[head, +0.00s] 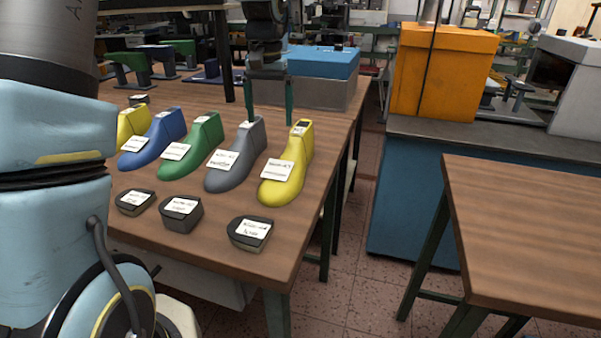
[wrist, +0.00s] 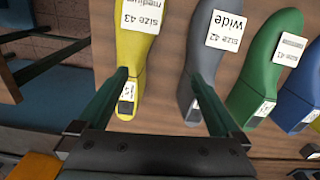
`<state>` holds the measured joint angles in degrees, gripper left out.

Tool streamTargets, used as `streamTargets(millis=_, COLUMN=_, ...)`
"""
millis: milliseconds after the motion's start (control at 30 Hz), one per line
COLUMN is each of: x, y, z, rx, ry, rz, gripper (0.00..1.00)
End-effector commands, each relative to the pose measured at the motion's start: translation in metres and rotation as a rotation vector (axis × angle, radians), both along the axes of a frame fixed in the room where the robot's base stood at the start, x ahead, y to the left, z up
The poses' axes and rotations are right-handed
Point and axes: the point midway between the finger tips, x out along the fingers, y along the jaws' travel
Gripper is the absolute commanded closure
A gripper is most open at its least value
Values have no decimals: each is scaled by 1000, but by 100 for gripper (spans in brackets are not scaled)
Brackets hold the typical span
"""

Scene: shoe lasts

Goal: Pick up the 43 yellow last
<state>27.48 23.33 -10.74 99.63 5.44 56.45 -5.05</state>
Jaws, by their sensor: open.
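The yellow last (head: 286,172) stands at the right end of a row on the wooden table, near its right edge. In the wrist view this yellow last (wrist: 135,50) carries a white label reading size 43 medium. My gripper (head: 268,118) is open and empty, with its green fingers pointing down at the heel end of the row. In the wrist view my gripper (wrist: 157,75) has its left finger across the yellow last's heel and its right finger across the heel of the grey last (wrist: 200,65). The gap between the fingers shows mostly bare table.
The grey last (head: 238,155) stands close left of the yellow one, then a green last (head: 203,147), a blue last (head: 155,140) and another yellow last (head: 131,122). Dark labelled blocks (head: 250,233) lie in front. A blue-lidded box (head: 322,92) stands behind.

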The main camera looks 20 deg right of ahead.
Motion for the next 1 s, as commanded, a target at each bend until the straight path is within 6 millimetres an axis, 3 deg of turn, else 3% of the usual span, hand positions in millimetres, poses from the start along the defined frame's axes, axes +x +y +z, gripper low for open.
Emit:
streamTargets(millis=33, x=1, y=-20, z=-7, rx=1, ry=3, rz=-29, gripper=0)
streamTargets(millis=100, x=-1, y=-39, z=-6, rx=5, ry=10, rz=-56, gripper=0)
streamTargets(millis=233, x=-3, y=-58, z=-4, rx=8, ry=17, rz=-81, gripper=0)
streamTargets(millis=367, x=-3, y=-61, z=-14, rx=11, ry=22, rz=-86, gripper=0)
streamTargets(millis=600, x=-3, y=-61, z=-49, rx=11, ry=21, rz=-86, gripper=0)
streamTargets(millis=867, x=0, y=-61, z=-68, rx=10, ry=22, rz=-85, gripper=0)
streamTargets(millis=1000, x=4, y=-62, z=-89, rx=10, ry=22, rz=-86, gripper=0)
